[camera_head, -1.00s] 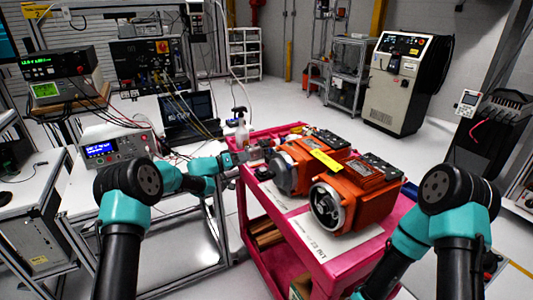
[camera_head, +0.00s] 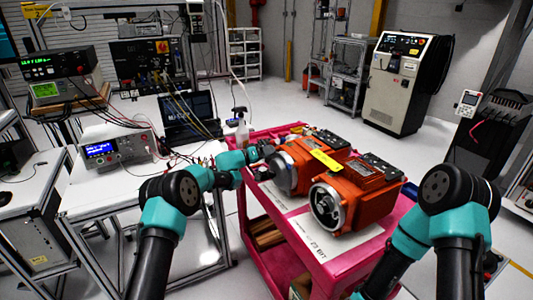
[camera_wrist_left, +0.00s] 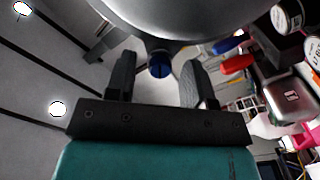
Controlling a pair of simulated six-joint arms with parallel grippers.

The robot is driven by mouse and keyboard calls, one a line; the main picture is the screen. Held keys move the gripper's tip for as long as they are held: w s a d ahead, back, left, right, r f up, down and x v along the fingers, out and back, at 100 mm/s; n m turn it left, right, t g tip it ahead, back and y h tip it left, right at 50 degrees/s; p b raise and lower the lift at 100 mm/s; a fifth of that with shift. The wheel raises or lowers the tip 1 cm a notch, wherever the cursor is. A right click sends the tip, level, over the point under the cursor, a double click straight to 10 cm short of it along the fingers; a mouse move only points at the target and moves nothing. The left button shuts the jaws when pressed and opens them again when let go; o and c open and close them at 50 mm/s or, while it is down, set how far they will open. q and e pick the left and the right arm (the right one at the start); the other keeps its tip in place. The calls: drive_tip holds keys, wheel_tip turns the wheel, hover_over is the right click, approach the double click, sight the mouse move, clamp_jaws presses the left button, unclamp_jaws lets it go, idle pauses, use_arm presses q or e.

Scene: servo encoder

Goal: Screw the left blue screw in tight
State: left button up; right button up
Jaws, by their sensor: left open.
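The blue screw (camera_wrist_left: 159,66) sticks out under the edge of a silver round housing (camera_wrist_left: 190,14) in the left wrist view. My left gripper (camera_wrist_left: 157,80) is open, with one dark finger on each side of the screw and a visible gap on both sides. In the head view my left gripper (camera_head: 267,151) is at the front of the rear orange motor (camera_head: 318,158); its fingers are hard to make out there and the screw cannot be seen. A second orange motor (camera_head: 365,193) stands nearer on the same cart. My right gripper is out of view.
The pink cart (camera_head: 352,262) carries both motors and white printed sheets (camera_head: 310,238). A spray bottle (camera_head: 241,128) stands behind the left gripper. A bench with instruments (camera_head: 115,148) is at left. In the left wrist view, red and blue handles (camera_wrist_left: 238,63) lie to the right.

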use_arm(q)
drive_tip(key=shift+c, duration=0.4)
clamp_jaws()
drive_tip(key=shift+m, duration=3.5)
drive_tip(key=shift+o, duration=0.4)
unclamp_jaws()
drive_tip(key=shift+a, duration=0.1)
